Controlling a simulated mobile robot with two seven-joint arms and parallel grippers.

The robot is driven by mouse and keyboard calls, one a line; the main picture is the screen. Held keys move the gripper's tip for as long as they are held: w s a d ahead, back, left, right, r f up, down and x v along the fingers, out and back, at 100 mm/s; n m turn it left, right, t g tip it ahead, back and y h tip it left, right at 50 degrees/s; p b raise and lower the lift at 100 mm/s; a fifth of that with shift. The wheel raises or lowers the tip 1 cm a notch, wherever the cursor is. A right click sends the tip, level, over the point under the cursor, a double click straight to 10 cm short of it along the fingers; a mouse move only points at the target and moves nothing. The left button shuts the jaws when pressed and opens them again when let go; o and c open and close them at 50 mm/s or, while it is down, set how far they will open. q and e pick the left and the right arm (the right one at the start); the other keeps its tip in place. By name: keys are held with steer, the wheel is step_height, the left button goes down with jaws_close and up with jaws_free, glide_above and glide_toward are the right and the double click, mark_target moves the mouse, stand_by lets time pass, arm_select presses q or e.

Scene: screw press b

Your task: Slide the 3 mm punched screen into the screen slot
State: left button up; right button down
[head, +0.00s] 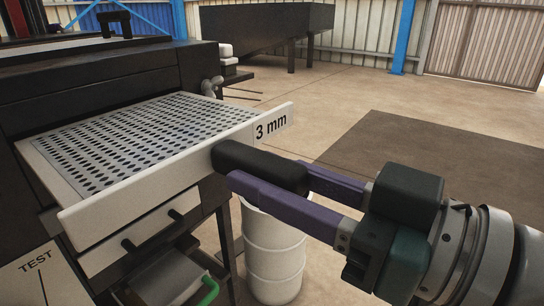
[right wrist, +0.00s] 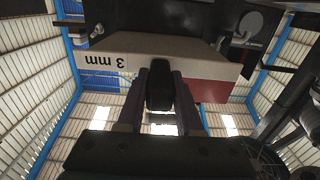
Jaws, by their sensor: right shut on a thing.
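The 3 mm punched screen (head: 150,128) is a flat grey plate full of holes in a white frame, with a white front board marked "3 mm" (head: 272,126). It sits partly inside the dark press (head: 95,80), level, with much of its surface sticking out. My right gripper (head: 262,172) is shut on the black handle (head: 240,160) at the front of the screen. In the right wrist view the handle (right wrist: 159,88) is between the two purple fingers, below the upside-down "3 mm" label. The inner end of the screen is hidden inside the press. My left gripper is not in view.
A white drawer front (head: 140,232) with black knobs lies just below the screen. A white drum (head: 272,250) stands under my right gripper. A green handle (head: 207,290) and a "TEST" panel (head: 40,275) are at the lower left. The floor to the right is open.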

mark_target(187, 142)
steer(key=shift+b, duration=0.35)
stand_by(0.4)
steer(key=shift+x, duration=1.4)
steer(key=shift+b+x, duration=0.55)
steer(key=shift+x, duration=0.6)
steer(key=shift+w+a, duration=0.3)
steer(key=shift+a, duration=0.1)
steer(key=shift+b+x, duration=0.6)
steer(key=shift+x, duration=0.6)
steer(key=shift+b+x, duration=0.55)
steer(key=shift+x, duration=0.75)
steer(key=shift+b+x, duration=0.45)
steer(key=shift+x, duration=0.4)
steer(key=shift+b+x, duration=0.6)
steer(key=shift+x, duration=0.4)
steer(key=shift+b+x, duration=0.8)
steer(key=shift+x, duration=0.35)
